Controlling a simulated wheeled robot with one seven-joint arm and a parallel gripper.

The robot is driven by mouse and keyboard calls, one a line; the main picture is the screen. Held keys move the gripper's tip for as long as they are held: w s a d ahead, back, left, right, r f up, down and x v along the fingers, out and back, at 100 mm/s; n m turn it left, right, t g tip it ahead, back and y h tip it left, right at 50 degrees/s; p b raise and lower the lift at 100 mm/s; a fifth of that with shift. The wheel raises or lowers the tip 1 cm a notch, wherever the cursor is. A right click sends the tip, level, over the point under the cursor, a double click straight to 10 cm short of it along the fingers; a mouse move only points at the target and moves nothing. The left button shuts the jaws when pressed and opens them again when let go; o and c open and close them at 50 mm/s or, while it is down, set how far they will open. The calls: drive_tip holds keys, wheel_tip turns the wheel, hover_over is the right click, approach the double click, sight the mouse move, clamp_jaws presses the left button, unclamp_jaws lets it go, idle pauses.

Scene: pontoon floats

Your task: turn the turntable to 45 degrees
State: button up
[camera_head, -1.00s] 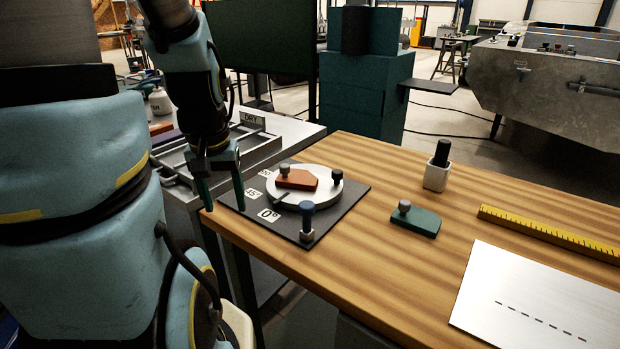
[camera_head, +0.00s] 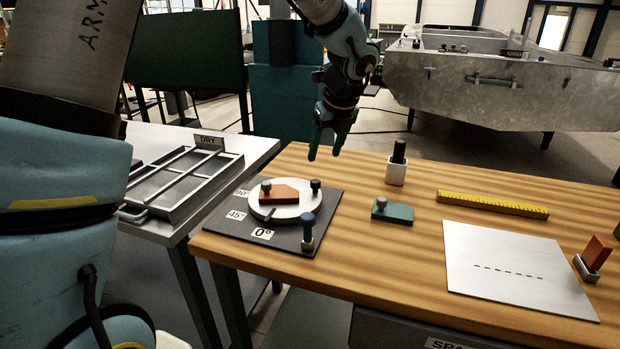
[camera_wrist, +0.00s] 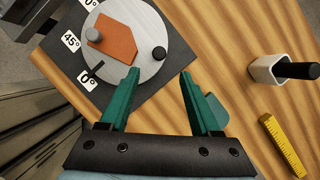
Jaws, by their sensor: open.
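The turntable (camera_head: 256,211) is a pale round disc on a dark base plate (camera_head: 232,247) at the left of the wooden table; it also shows in the wrist view (camera_wrist: 150,77). An orange block (camera_head: 285,192) with a grey knob lies on the disc, and a black knob (camera_head: 316,186) stands near its rim. The disc's dark pointer (camera_head: 270,214) lies nearest the 0° label (camera_head: 262,234). The 45° label (camera_head: 236,216) and a 90° label (camera_head: 242,193) are farther round. A blue-topped pin (camera_head: 308,226) stands at the plate's corner. My gripper (camera_head: 325,157) is open and empty, above and behind the turntable's right side.
A green block (camera_head: 397,213) with a knob, a white cup (camera_head: 396,174) holding a black item, a yellow ruler (camera_head: 493,204) and a metal sheet (camera_head: 510,272) lie to the right. A tray rack (camera_head: 166,205) marked DRY stands on the left bench. Bare wood lies between.

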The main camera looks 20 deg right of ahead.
sight(316, 181)
drive_tip(key=p+x, duration=0.1)
drive_tip(key=x, duration=0.9)
drive_tip(key=shift+f, duration=0.2)
clamp_jaws()
idle(1.1)
